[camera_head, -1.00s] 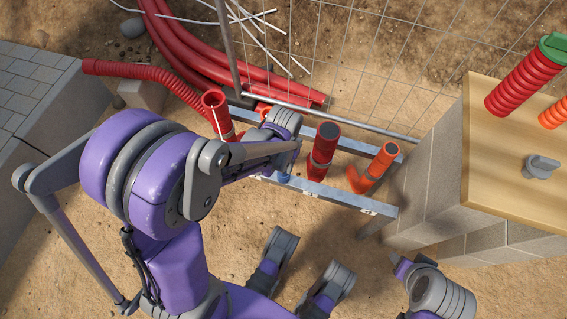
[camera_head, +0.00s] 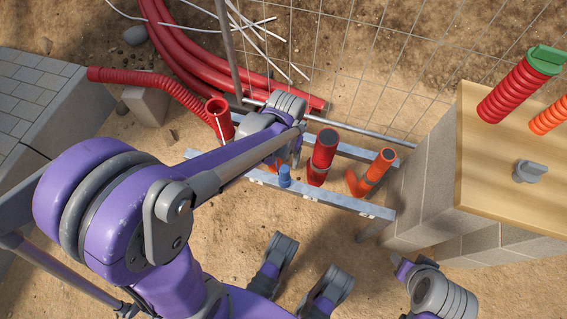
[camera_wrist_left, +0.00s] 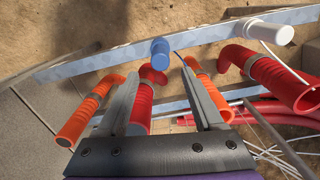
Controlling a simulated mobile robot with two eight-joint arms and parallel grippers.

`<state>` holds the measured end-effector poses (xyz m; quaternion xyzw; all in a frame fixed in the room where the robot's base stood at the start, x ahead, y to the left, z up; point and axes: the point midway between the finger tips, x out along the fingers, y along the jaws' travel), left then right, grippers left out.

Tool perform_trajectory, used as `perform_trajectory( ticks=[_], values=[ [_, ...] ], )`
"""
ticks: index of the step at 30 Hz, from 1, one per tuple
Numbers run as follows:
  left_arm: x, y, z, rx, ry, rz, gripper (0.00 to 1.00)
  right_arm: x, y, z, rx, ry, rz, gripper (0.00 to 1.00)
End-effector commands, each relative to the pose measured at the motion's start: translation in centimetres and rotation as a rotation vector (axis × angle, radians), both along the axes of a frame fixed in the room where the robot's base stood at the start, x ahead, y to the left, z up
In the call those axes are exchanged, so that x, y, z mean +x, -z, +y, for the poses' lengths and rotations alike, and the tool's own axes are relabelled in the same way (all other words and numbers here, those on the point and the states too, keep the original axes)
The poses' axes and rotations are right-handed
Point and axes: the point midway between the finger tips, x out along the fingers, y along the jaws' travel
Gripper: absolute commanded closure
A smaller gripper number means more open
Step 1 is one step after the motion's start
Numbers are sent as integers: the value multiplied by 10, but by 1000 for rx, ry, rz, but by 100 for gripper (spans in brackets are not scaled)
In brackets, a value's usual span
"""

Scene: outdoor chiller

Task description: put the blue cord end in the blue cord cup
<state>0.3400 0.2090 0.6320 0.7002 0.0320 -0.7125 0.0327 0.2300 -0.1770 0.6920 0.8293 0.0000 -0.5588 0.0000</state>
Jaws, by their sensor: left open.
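A blue cup (camera_head: 285,176) stands on the front metal rail (camera_head: 335,200); it also shows in the left wrist view (camera_wrist_left: 160,50). My left gripper (camera_head: 290,158) hangs over the rail frame, just behind the blue cup. In the left wrist view its two fingers (camera_wrist_left: 158,72) are spread apart with nothing held between them, and the cup appears just beyond their tips.
Upright red (camera_head: 324,152) and orange (camera_head: 376,167) pipes stand in the frame, with a red pipe (camera_head: 217,118) holding a white cord at left. A white cylinder (camera_wrist_left: 270,32) sits near the rail. A wood-topped block (camera_head: 510,180) is at right; wire mesh lies behind.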

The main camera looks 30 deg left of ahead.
Motion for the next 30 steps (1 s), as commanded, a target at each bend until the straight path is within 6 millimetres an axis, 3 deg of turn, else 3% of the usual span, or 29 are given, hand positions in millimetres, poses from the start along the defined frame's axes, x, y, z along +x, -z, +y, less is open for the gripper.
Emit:
perform_trajectory(
  ticks=[3,11,18,24,30],
  values=[
    [0,-22,0,0,0,0,32,-1,-10,0,0,0,-3,50],
    [-7,-43,-3,2,6,-23,32,-2,-15,0,0,0,-5,50],
    [-56,-70,-18,13,44,-186,32,-2,-14,0,0,0,-5,50],
    [-95,-76,-28,18,76,-330,32,-2,-14,0,0,0,-4,50],
    [-112,-74,-32,19,90,-400,32,-2,-14,0,0,0,-5,50]
  ],
)
